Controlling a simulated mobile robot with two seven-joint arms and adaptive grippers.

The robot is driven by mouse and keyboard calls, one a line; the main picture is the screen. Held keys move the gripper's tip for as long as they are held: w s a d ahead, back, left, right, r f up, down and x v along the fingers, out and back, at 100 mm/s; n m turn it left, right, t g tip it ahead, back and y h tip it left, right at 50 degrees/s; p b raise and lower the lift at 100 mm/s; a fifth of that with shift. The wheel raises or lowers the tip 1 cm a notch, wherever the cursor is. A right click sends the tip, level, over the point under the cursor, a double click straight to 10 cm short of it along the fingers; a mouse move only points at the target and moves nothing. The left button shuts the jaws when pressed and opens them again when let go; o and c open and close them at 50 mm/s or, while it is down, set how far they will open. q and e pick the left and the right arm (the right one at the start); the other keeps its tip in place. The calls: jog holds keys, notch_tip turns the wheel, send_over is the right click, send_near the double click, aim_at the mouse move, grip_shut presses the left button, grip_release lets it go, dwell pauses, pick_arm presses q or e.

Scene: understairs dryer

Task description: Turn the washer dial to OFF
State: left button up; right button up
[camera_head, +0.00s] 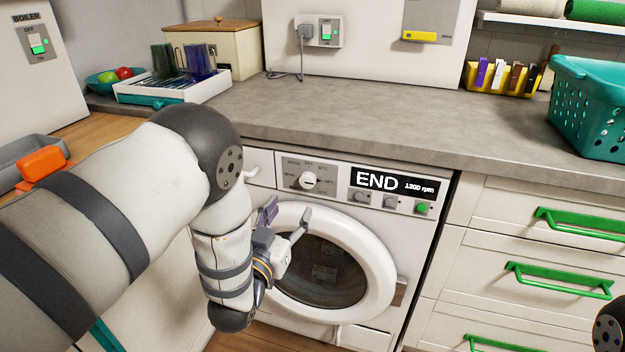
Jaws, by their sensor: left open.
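The white washer has a round dial (309,181) on the left of its grey control panel. The markings around the dial are too small to read for certain. The display (377,180) beside it reads END, and a green button (421,208) shows below it. My left gripper (286,214) is open and empty, below and slightly left of the dial, apart from it. Its fingers point up in front of the upper left of the round door (378,262), which is shut. My right gripper is out of view.
The grey worktop (380,125) overhangs the washer. Drawers with green handles (560,279) stand to the right. A teal basket (590,105), a yellow rack (500,88) and a white tray (215,90) stand on the worktop. A wall switch (326,30) is behind.

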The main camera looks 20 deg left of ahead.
aim_at(306, 183)
pick_arm(q)
jog(key=w, duration=0.4)
jog(key=w+b, duration=0.1)
jog(key=w, duration=0.4)
jog(key=shift+d+f, duration=0.1)
jog(key=shift+f, duration=0.1)
jog(key=shift+w+r+b, duration=0.15)
jog(key=shift+w+b, duration=0.15)
jog(key=shift+w, duration=0.25)
jog(key=c, duration=1.1)
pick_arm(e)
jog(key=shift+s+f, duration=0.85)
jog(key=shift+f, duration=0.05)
